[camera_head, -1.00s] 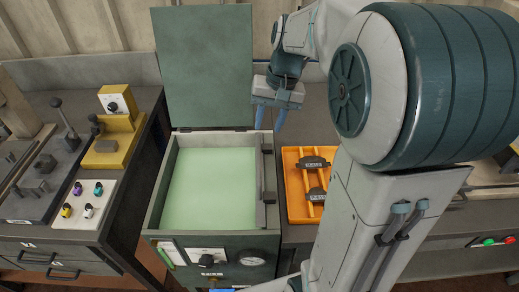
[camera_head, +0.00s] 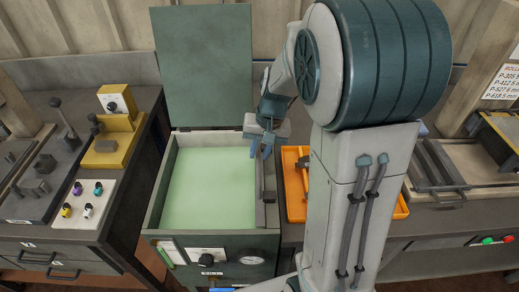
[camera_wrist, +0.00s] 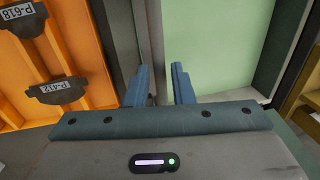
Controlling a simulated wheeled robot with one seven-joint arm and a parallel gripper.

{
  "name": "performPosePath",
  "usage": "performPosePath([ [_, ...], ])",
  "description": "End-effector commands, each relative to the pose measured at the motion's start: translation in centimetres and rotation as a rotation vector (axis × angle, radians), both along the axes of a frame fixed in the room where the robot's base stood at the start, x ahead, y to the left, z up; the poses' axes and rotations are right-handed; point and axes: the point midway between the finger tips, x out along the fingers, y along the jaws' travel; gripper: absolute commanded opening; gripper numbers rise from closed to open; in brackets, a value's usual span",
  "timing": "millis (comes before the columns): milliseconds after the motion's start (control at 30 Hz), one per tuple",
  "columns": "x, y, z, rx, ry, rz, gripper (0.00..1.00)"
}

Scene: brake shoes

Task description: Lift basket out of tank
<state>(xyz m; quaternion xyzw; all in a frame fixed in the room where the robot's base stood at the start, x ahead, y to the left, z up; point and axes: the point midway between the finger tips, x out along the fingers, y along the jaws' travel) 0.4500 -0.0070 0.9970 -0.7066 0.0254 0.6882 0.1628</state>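The tank (camera_head: 156,200) is a dark green box with its lid (camera_head: 205,65) raised at the back. It holds opaque pale green liquid (camera_head: 210,190). No basket shape shows; anything under the surface is hidden. A grey bar with brackets (camera_head: 270,182) runs along the tank's right rim; I cannot tell if it belongs to the basket. My gripper (camera_head: 260,152) is over the far part of this rim, pointing down. In the wrist view my gripper (camera_wrist: 158,80) has its two blue fingers apart, with nothing held. The grey rim bar (camera_wrist: 150,35) passes beyond the gap between them.
An orange tray (camera_head: 293,212) stands just right of the tank, partly behind my arm. In the wrist view it holds black labelled brake shoes (camera_wrist: 62,90). A left bench carries a yellow device (camera_head: 112,150) and a panel of coloured knobs (camera_head: 88,205).

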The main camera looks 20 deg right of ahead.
Motion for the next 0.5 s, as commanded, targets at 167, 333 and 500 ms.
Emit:
performPosePath([
  [167,0.0,0.0,0.0,0.0,0.0,0.0,0.0],
  [333,0.0,0.0,0.8,0.0,-0.001,0.0,0.0],
  [500,0.1,0.0,3.8,0.0,-0.003,0.0,0.0],
])
